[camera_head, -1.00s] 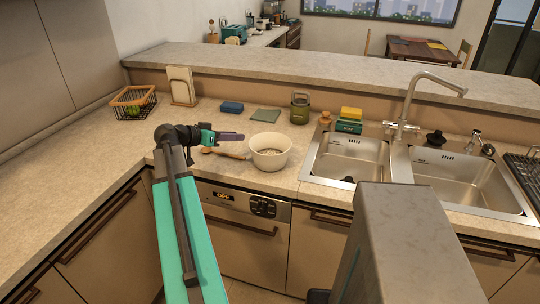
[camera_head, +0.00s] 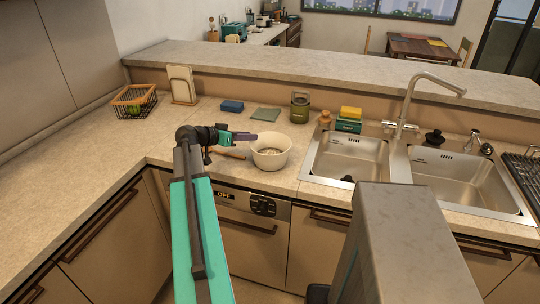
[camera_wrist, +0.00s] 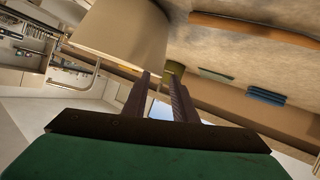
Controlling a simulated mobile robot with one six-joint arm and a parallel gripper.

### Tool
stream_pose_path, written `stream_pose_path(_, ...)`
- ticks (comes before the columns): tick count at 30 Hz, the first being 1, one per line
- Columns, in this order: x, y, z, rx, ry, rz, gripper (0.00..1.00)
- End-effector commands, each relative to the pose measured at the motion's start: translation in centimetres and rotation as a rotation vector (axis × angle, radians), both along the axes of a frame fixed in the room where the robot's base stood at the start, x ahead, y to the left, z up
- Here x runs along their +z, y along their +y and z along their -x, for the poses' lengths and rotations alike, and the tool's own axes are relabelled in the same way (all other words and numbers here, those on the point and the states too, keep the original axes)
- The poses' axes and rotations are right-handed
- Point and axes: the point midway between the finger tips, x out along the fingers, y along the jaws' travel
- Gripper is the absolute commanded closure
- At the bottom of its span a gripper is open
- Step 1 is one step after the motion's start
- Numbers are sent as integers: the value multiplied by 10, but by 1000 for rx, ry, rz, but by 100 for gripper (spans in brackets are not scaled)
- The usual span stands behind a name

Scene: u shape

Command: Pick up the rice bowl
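The rice bowl (camera_head: 271,161) is a cream bowl standing upright on the counter, left of the sink. What lies inside is too small to tell. My gripper (camera_head: 252,137) is level with the bowl's upper left rim. In the wrist view the picture is turned over, and the bowl (camera_wrist: 118,35) fills the upper left. The two dark fingers of my gripper (camera_wrist: 161,76) stand apart with a gap between them, so it is open. The fingertips are close to the bowl's rim; I cannot tell whether they touch it.
A wooden utensil (camera_head: 228,153) lies just left of the bowl. The steel sink (camera_head: 346,160) is to the right. The counter at left is clear up to a wire basket (camera_head: 134,101).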

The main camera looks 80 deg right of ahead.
Motion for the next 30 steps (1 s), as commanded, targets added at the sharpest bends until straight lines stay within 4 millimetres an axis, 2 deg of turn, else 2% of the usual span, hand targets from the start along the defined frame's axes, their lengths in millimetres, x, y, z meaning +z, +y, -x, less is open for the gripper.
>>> stream_pose_path(13,-17,-29,28,-1,2,-1,75)
stream_pose_path(30,-19,-30,29,0,0,0,75)
